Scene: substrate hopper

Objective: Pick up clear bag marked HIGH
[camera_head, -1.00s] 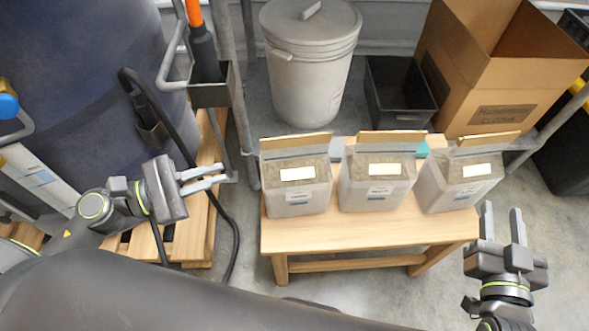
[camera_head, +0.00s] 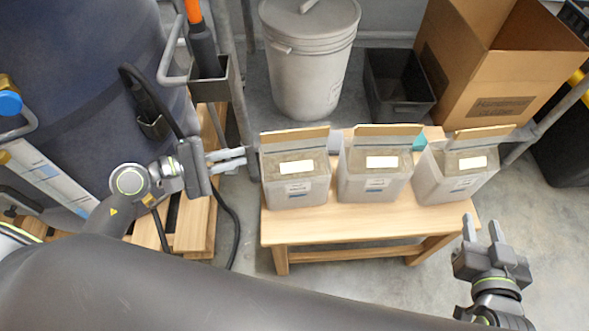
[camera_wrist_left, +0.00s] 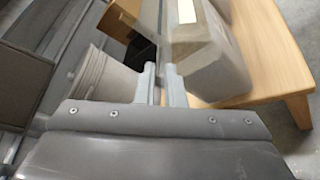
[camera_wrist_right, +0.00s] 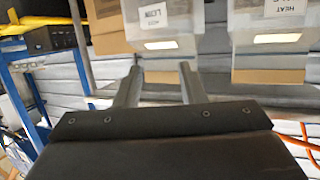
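Three clear bags of grey-brown substrate stand on a small wooden bench (camera_head: 330,230): a left bag (camera_head: 297,184), a middle bag (camera_head: 374,178) and a right bag (camera_head: 456,176). Each has a brown top strip, a white patch and a small label. The head view is too small to tell which is marked HIGH. My left gripper (camera_head: 240,157) is left of the left bag, apart from it, its fingers parted by a narrow gap and empty. My right gripper (camera_head: 482,226) is open and empty, below the right bag. Two bags (camera_wrist_right: 165,22) (camera_wrist_right: 285,42) show in the right wrist view.
A lidded grey bin (camera_head: 309,70), a black crate (camera_head: 398,85) and an open cardboard box (camera_head: 490,85) stand behind the bench. A metal post (camera_head: 240,90) and a black hose (camera_head: 236,235) are near my left gripper. Floor right of the bench is clear.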

